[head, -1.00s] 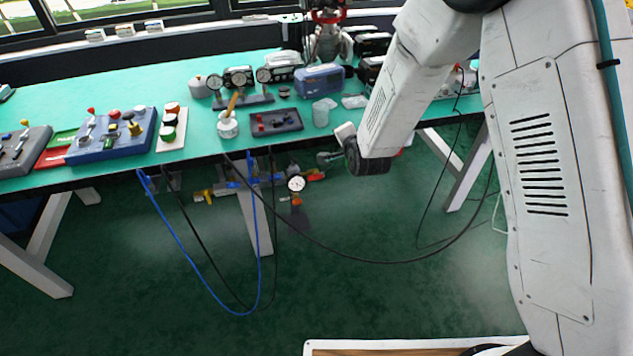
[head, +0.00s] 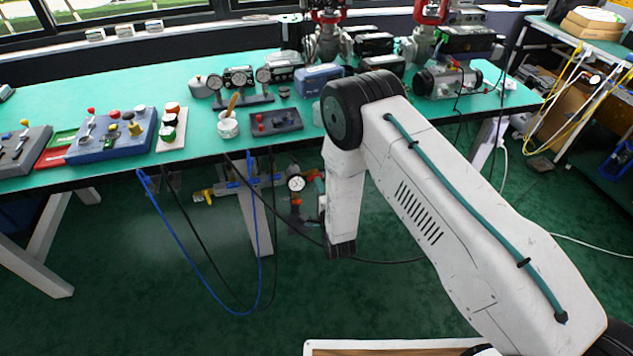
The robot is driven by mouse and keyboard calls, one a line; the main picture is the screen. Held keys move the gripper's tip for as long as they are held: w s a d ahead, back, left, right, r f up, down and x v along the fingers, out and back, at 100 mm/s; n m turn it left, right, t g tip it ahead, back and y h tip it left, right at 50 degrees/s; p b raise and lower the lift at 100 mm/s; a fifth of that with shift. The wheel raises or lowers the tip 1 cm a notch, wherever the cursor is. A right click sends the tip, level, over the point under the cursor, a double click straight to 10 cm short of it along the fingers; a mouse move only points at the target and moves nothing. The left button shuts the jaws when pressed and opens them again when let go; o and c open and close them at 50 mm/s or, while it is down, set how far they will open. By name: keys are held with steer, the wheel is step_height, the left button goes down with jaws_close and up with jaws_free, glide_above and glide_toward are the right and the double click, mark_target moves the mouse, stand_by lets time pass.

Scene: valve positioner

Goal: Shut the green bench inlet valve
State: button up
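Below the front edge of the green-topped bench (head: 110,90) hangs pipework with a yellow fitting (head: 203,196), a blue part (head: 240,183), a round white-faced gauge (head: 296,183) and a small red-orange part (head: 316,175). I cannot make out a green valve or its handle position among these small parts. My arm reaches in from the lower right, bends at a dark joint beside the bench edge, and its forearm hangs down just right of the gauge. My gripper cannot be seen. The forearm hides whatever lies behind it.
A blue hose (head: 215,295) and black cables loop below the bench front. On the bench stand a blue control box (head: 112,137), a white cup (head: 228,127), a dark tray (head: 275,122) and a blue case (head: 318,79). The floor (head: 120,290) at front left is clear.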

steer(key=x, duration=0.3)
steer(key=shift+w+a, duration=0.1)
steer(key=shift+w, duration=0.15)
steer(key=shift+c, duration=0.3)
jaws_close()
steer(key=shift+n, duration=0.8)
steer(key=shift+o, duration=0.3)
jaws_free()
